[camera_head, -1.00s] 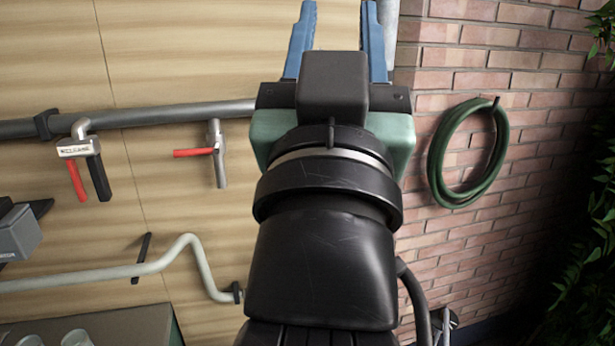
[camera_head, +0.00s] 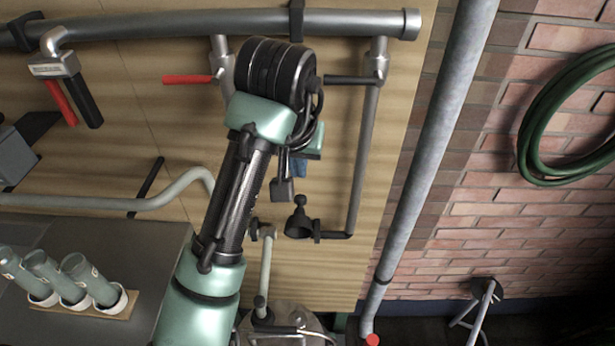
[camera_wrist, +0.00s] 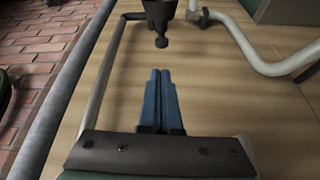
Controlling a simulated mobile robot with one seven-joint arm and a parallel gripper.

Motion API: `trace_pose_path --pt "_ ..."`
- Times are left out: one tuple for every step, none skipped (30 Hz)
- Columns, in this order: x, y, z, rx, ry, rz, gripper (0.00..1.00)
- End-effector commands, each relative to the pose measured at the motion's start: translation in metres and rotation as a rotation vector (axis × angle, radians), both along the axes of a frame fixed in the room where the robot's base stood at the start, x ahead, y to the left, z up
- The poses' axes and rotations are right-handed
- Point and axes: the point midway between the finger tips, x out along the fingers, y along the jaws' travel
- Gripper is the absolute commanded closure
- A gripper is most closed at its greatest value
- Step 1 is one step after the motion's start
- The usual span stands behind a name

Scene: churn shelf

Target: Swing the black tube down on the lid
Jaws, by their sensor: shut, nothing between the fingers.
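A black funnel-shaped tube end (camera_head: 298,226) with a small knob on top sits at the lower end of a grey pipe in the head view. I take it for the black tube. It also shows in the wrist view (camera_wrist: 160,12), at the top middle. A metal churn top (camera_head: 285,322), apparently with the lid, is at the bottom of the head view, partly cut off and hidden by my arm. My gripper (camera_wrist: 160,72) is shut and empty, its blue fingers together, pointing toward the knob and apart from it. In the head view only a little blue finger shows (camera_head: 300,168).
A thick horizontal pipe (camera_head: 150,24) carries red- and black-handled valves. A diagonal grey pipe (camera_head: 430,150) stands at the right, before the brick wall and green hose (camera_head: 530,130). Glass tubes (camera_head: 75,280) stand on a dark shelf (camera_head: 160,250) at left.

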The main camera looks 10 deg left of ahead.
Motion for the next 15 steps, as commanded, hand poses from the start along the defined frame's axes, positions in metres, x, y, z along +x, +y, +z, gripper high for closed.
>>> trace_pose_path --pt "0.000 0.000 0.000 0.000 0.000 0.000 1.00" --pt "0.000 0.000 0.000 0.000 -0.001 -0.001 1.00" --pt "0.000 0.000 0.000 0.000 -0.002 -0.001 1.00" --pt "0.000 0.000 0.000 0.000 -0.002 -0.001 1.00" --pt "0.000 -0.001 0.000 0.000 -0.002 -0.001 1.00" --pt "0.001 -0.001 0.000 0.000 -0.003 -0.001 1.00" --pt "0.001 -0.001 -0.001 0.000 -0.003 -0.001 1.00" --pt "0.001 -0.001 -0.002 0.000 -0.002 -0.001 1.00" --pt "0.002 -0.001 -0.004 0.000 -0.002 -0.001 1.00" --pt "0.003 -0.001 -0.006 -0.001 -0.002 -0.002 1.00" --pt "0.005 0.000 -0.010 -0.001 0.000 -0.002 1.00" --pt "0.007 0.000 -0.014 -0.001 0.000 -0.002 1.00" --pt "0.009 0.000 -0.018 -0.001 0.000 -0.002 1.00" --pt "0.011 0.000 -0.023 -0.001 0.001 -0.002 1.00" --pt "0.014 0.001 -0.030 -0.001 0.001 -0.001 1.00"
